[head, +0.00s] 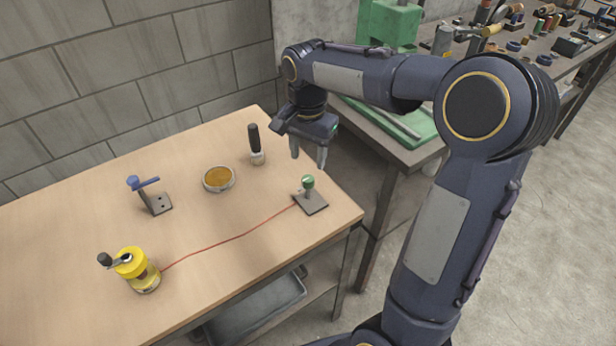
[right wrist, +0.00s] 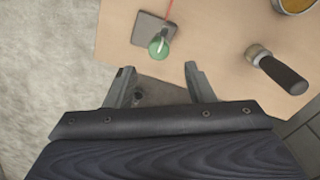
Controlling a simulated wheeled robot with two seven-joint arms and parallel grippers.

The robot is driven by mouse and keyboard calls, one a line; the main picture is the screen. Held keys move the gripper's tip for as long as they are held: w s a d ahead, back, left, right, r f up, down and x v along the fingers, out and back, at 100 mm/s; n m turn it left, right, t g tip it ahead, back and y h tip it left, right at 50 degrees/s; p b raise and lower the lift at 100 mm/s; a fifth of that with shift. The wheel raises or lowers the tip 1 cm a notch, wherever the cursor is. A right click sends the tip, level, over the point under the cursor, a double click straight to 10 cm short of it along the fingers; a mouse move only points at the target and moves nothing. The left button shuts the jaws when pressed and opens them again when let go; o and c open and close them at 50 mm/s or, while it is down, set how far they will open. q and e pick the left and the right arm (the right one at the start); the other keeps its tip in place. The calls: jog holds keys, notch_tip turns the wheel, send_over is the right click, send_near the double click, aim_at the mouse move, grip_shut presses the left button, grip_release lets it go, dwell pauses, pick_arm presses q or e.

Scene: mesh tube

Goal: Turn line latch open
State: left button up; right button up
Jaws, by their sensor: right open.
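A red line (head: 235,238) runs across the wooden table from a yellow reel (head: 131,262) with a black crank knob to a small post with a green knob (head: 308,182) on a dark square plate (head: 312,204). A blue lever (head: 147,183) sits on a dark metal bracket (head: 158,204) at the left; I cannot tell which fitting is the line latch. My right gripper (head: 308,157) is open and empty, above the table's right edge, just beyond the green knob. In the right wrist view, the green knob (right wrist: 158,47) lies just past the open fingertips (right wrist: 158,70). My left gripper is out of view.
A black-handled tool (head: 255,145) stands upright near the table's back edge, beside a round dish of amber material (head: 218,179). A cluttered workbench (head: 395,135) stands at the back right. The middle of the table is mostly clear.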

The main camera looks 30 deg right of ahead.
aim_at(308, 178)
notch_tip(308, 178, down, 7)
jog(key=shift+s+r+b, duration=0.1)
jog(key=shift+b, duration=0.2)
jog(key=c, duration=1)
